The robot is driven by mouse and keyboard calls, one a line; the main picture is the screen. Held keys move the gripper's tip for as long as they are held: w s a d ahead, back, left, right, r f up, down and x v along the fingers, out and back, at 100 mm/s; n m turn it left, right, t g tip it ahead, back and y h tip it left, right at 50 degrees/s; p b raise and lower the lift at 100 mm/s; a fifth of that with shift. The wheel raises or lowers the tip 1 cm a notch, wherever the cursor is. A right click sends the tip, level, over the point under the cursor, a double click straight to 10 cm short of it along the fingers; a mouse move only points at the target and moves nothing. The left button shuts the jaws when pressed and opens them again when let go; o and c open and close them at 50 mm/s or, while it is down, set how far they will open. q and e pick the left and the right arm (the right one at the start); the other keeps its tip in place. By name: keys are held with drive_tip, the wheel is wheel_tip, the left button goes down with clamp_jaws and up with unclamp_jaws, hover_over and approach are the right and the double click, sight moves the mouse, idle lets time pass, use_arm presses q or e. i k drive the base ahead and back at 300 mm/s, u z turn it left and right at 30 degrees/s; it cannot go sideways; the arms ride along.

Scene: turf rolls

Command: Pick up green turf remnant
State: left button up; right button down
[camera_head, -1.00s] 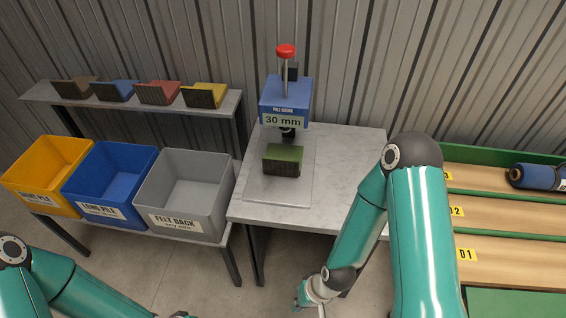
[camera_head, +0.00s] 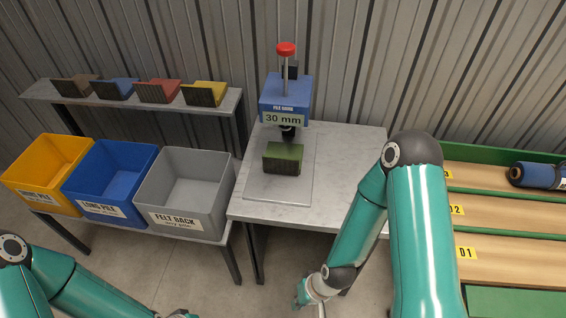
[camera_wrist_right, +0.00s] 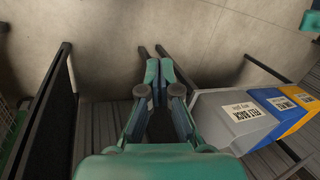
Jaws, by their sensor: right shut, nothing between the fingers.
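The green turf remnant (camera_head: 283,161) is a small dark-green block on the base plate of the blue pile gauge (camera_head: 285,95), just below its head. The gauge reads 30 mm and has a red knob on top. In the right wrist view my right gripper (camera_wrist_right: 160,70) is shut and empty, with its fingers close together above the floor.
A yellow bin (camera_head: 50,170), a blue bin (camera_head: 110,180) and a grey bin (camera_head: 185,190) labelled FELT BACK stand left of the grey table (camera_head: 350,160). Several coloured wedge holders line the shelf above. Wooden rack bays (camera_head: 510,220) with a blue roll (camera_head: 538,175) lie right.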

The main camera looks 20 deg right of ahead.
sight(284, 158)
drive_tip(key=z, duration=1.55)
drive_tip(key=i, duration=0.1)
drive_tip(key=u, duration=2.6)
drive_tip(key=k, duration=1.1)
drive_tip(key=z, duration=0.75)
drive_tip(key=i, duration=1.15)
drive_tip(key=u, duration=0.05)
